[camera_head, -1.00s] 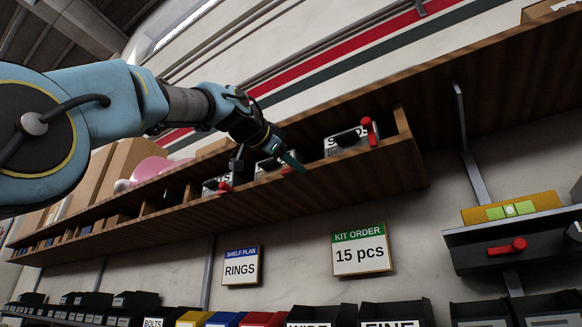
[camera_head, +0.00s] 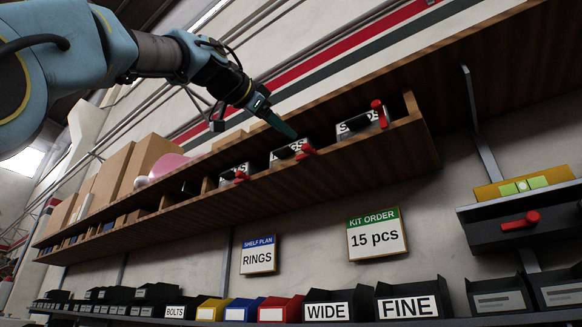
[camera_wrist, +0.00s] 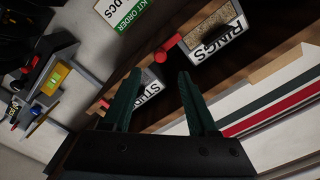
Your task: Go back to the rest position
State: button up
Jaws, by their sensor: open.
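My gripper (camera_head: 283,128) is at the end of my raised arm, just in front of and above the wooden shelf (camera_head: 330,165). In the wrist view my gripper (camera_wrist: 158,95) shows two dark green fingers spread apart, with nothing held between them. Beyond the fingers are a labelled bin reading RINGS (camera_wrist: 213,45) and one reading STUDS (camera_wrist: 148,97). In the head view, several such bins with red handles sit in the shelf, one of them (camera_head: 290,152) just below my fingertips. The gripper looks apart from it.
Signs reading RINGS (camera_head: 258,256) and KIT ORDER 15 pcs (camera_head: 377,236) hang below the shelf. A lower row holds bins marked WIDE (camera_head: 326,311) and FINE (camera_head: 409,306). A yellow level (camera_head: 524,184) lies on a dark bracket at right. Cardboard boxes (camera_head: 143,160) stand at left.

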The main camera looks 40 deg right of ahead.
jog(key=shift+s+a, duration=0.1)
jog(key=shift+a, duration=0.2)
dwell(0.4)
